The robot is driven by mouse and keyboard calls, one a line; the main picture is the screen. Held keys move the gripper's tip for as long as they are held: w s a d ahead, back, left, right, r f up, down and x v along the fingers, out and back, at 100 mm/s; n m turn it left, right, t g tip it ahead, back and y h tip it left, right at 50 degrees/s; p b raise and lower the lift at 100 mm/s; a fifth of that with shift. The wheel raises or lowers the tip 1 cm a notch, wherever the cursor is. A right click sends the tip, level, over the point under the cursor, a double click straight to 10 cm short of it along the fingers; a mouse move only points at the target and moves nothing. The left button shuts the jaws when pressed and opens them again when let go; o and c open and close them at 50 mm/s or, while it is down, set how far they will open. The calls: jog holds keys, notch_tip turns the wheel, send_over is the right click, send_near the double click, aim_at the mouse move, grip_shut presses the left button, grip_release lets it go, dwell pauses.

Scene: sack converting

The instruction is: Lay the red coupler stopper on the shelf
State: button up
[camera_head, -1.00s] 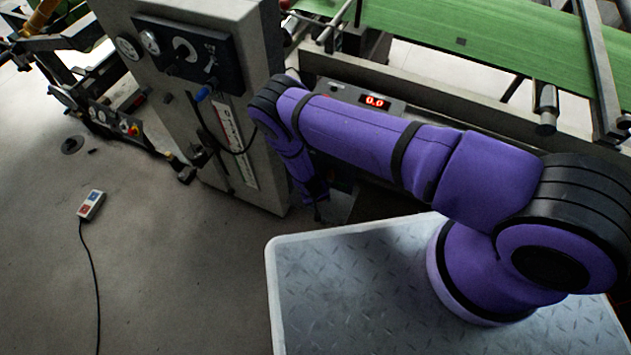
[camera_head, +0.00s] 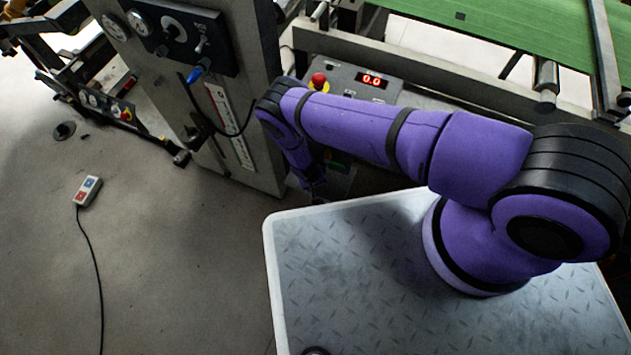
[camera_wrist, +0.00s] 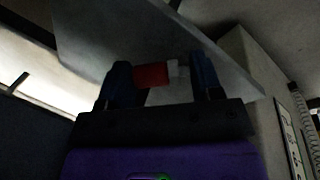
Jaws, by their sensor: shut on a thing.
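The red coupler stopper (camera_wrist: 151,76) shows in the wrist view as a short red cylinder with a pale grey end at its right. It lies crosswise between the two dark fingers of my gripper (camera_wrist: 163,78), which is shut on it. A flat grey panel (camera_wrist: 100,35) fills the view behind the fingers; it may be the shelf, but I cannot tell whether the stopper touches it. In the head view my gripper (camera_head: 316,188) hangs low beside the grey machine cabinet, and the stopper cannot be made out there.
The grey cabinet (camera_head: 250,130) with gauges and a hanging cable stands left of my gripper. Behind my arm is a control box (camera_head: 345,78) with a red button and lit display. A pendant (camera_head: 88,190) lies on the open floor at left.

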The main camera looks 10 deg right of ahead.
jog(key=shift+f, duration=0.2)
jog(key=o, duration=1)
jog(key=v, duration=1)
jog(key=shift+r, duration=0.4)
jog(key=shift+s+a, duration=0.1)
